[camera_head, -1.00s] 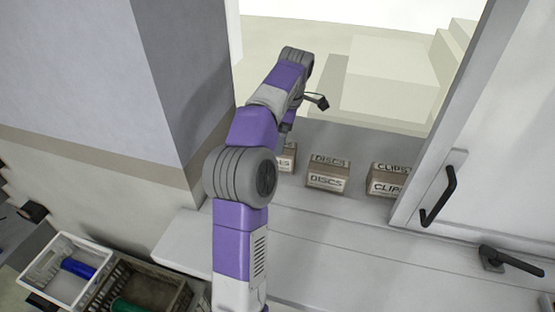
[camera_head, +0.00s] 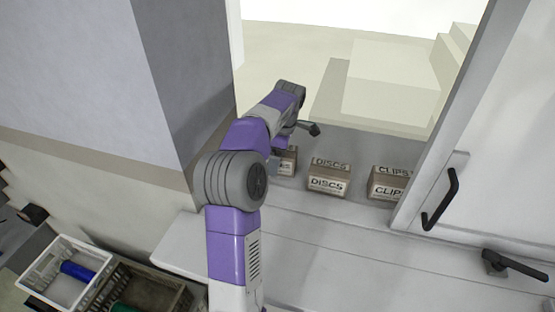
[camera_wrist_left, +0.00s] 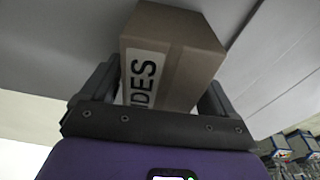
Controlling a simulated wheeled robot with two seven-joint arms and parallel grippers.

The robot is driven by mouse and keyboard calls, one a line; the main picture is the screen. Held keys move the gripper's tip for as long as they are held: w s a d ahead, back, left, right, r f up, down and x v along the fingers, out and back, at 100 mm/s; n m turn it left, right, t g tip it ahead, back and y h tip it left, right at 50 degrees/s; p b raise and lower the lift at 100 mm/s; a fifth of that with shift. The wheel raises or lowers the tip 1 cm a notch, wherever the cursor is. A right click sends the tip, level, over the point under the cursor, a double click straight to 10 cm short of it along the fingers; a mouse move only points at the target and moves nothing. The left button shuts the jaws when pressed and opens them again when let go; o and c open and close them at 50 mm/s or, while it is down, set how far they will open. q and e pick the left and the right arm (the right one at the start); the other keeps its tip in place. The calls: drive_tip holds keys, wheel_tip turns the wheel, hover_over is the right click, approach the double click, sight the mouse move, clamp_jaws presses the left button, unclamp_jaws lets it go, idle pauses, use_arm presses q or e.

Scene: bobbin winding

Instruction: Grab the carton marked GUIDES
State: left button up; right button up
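The GUIDES carton (camera_wrist_left: 165,55) is a brown box with a white label; the letters "IDES" show in the left wrist view. In the head view the carton (camera_head: 287,163) at the left end of the row is partly hidden by my left arm. My left gripper (camera_wrist_left: 158,88) has its dark fingers spread wide, one on each side of the carton, which sits between them. I cannot tell whether the fingers touch it. In the head view the gripper (camera_head: 273,163) is mostly behind the arm. My right gripper is not in view.
The DISCS carton (camera_head: 328,180) and the CLIPS carton (camera_head: 388,186) stand to the right on the same grey shelf (camera_head: 340,235). A wall corner (camera_head: 185,80) is close on the left. A white door with a black handle (camera_head: 440,200) is on the right. Crates (camera_head: 45,262) sit lower left.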

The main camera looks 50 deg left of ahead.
use_arm(q)
drive_tip(key=c, duration=1.1)
drive_tip(key=shift+o, duration=0.2)
drive_tip(key=shift+w+r, duration=0.1)
drive_tip(key=shift+r, duration=0.05)
